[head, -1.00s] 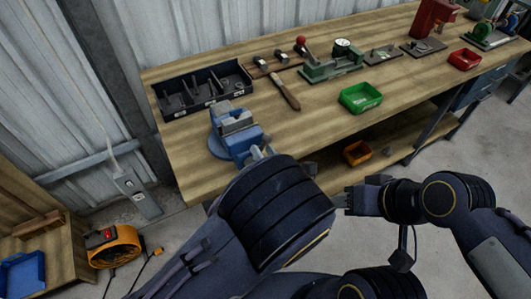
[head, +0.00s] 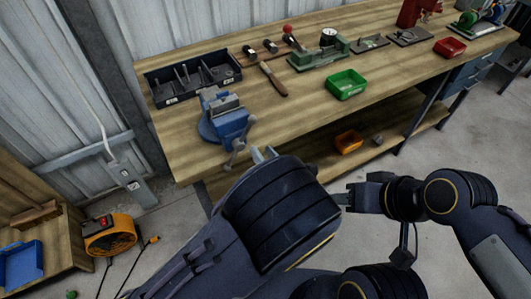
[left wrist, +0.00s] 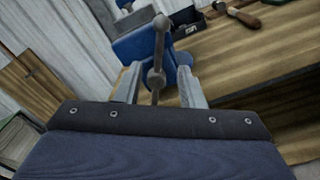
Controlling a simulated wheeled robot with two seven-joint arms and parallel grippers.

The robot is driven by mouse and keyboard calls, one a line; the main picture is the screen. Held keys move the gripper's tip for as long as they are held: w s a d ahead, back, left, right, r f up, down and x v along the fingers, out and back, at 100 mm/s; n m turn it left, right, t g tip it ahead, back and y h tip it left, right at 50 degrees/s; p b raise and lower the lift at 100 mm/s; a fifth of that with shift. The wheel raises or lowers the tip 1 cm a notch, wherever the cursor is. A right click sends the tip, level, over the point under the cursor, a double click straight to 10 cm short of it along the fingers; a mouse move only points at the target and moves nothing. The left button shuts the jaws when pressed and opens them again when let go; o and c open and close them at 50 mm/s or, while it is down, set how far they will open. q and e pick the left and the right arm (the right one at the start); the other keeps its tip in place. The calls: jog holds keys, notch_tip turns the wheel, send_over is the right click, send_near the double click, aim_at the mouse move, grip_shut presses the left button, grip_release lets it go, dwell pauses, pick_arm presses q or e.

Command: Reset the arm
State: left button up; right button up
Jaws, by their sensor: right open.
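The blue bench vise (head: 222,118) stands at the workbench's near left corner, its grey screw and handle (head: 238,147) facing me. My left gripper (head: 264,154) is just in front of the handle. In the left wrist view its two fingers (left wrist: 159,88) are spread, and the vise handle (left wrist: 158,50) shows between and beyond them. I see nothing gripped, and a small gap shows in the head view. My left arm hides part of the bench's front. My right gripper (head: 346,199) is open and empty, in front of the bench over the floor.
The workbench (head: 300,118) carries a black divided bin (head: 195,82), a wood-handled tool (head: 273,80), a green tray (head: 346,85), a green press and a red tray (head: 449,47). An orange bin (head: 348,142) is on the lower shelf.

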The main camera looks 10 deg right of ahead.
jog(key=shift+s, duration=0.1)
pick_arm(q)
jog(key=s+a+r+n+g+y, duration=0.1)
jog(key=s+a+n+g, duration=0.2)
jog(key=a+n+g, duration=0.7)
jog(key=s+a+r+n+g, duration=0.15)
jog(key=a+n+g, duration=0.25)
jog(key=a+n, duration=0.7)
jog(key=s+a+r+n+t+h, duration=0.1)
jog(key=s+a+r+n+h, duration=0.1)
jog(key=s+n+h, duration=0.3)
jog(key=s+a+r+n+t+h, duration=0.1)
jog(key=s+a+r+n+h, duration=0.2)
jog(key=s+n, duration=0.6)
jog(key=a+n+h, duration=0.2)
jog(key=n, duration=0.3)
jog(key=shift+s+r+t+h, duration=0.2)
jog(key=shift+r+t+h, duration=0.1)
jog(key=shift+r, duration=0.05)
jog(key=shift+a, duration=0.1)
pick_arm(e)
jog(key=shift+c, duration=0.4)
